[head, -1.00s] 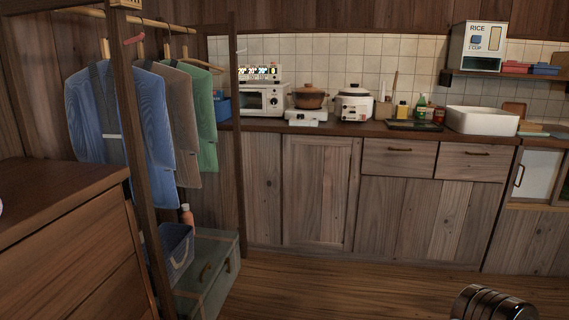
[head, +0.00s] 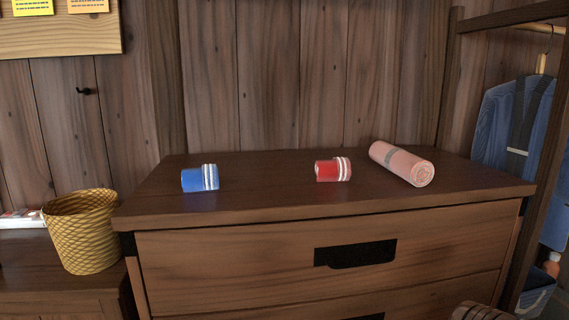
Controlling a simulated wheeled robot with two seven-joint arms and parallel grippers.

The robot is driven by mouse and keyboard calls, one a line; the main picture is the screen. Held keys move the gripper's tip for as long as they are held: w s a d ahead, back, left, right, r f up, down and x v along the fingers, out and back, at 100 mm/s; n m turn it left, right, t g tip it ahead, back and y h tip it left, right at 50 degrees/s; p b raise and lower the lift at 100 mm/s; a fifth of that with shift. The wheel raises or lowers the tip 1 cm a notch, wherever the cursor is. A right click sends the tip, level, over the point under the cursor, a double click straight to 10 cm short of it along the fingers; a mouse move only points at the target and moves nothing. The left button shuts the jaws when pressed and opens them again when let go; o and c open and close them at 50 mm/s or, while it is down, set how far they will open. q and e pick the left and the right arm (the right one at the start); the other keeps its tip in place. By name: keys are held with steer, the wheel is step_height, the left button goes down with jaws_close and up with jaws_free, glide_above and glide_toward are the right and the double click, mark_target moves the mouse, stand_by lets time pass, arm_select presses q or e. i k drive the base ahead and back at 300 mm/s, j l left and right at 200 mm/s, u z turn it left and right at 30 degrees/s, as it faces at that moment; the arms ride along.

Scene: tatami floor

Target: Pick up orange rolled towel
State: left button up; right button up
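A pale orange-pink rolled towel (head: 408,165) with a greyish band lies on its side at the right part of the dresser top (head: 270,205). Its near end, showing a spiral, points toward the lower right. A red roll (head: 327,171) with white stripes lies to its left, apart from it. A blue roll (head: 198,179) with white stripes lies farther left. Neither of my grippers is in view. Only a small rounded part, likely of my own arm, shows at the bottom right edge.
A yellow woven basket (head: 82,232) stands on a lower cabinet at the left. A clothes rack with a blue garment (head: 510,125) stands close to the dresser's right side. The dresser top's front edge is clear.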

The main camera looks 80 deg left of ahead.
mark_target(418, 172)
steer(key=i+u, duration=0.15)
steer(key=u, duration=1.9)
